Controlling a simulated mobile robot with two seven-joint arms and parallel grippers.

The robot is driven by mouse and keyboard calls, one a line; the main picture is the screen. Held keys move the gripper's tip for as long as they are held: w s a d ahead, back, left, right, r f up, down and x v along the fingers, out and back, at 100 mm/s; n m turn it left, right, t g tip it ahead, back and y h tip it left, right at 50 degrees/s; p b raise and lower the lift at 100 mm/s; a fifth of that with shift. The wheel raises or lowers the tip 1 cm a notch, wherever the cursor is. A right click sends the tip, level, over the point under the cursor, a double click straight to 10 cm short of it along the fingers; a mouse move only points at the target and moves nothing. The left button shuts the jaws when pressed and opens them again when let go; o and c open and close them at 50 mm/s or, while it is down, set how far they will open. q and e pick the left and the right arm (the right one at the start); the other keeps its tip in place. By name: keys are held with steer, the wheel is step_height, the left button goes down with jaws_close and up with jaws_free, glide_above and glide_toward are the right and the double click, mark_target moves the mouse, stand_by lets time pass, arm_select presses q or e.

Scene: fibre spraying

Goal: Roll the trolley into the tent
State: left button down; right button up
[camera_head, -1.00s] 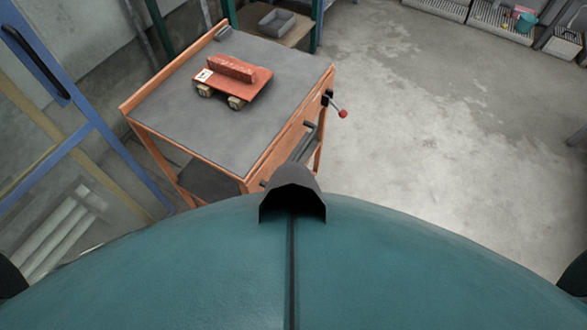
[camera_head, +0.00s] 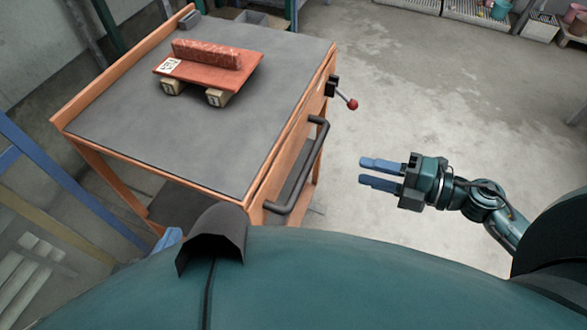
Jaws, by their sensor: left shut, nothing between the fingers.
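The orange trolley (camera_head: 200,135) with a grey top stands ahead, left of centre. Its black bar handle (camera_head: 318,150) is on its right side, near a lever with a red knob (camera_head: 352,104). My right gripper (camera_head: 362,171) is to the right of the handle, apart from it, its two blue fingers open with nothing between them. Of my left gripper (camera_head: 168,239), only a small blue part shows past my body at the trolley's near left; it is shut and empty. I cannot make out a whole tent; a blue-framed clear panel (camera_head: 45,150) stands at the left.
A reddish slab on a board with wooden blocks (camera_head: 208,75) sits on the trolley's top. A grey bin (camera_head: 265,18) is behind it. Racks with pots (camera_head: 490,12) stand at the back right. The concrete floor (camera_head: 430,95) right of the trolley is clear.

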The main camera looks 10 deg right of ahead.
mark_target(310, 161)
steer(key=shift+n+g, duration=0.4)
steer(key=shift+n, duration=0.1)
steer(key=x, duration=1.3)
steer(key=shift+f, duration=0.4)
jaws_close()
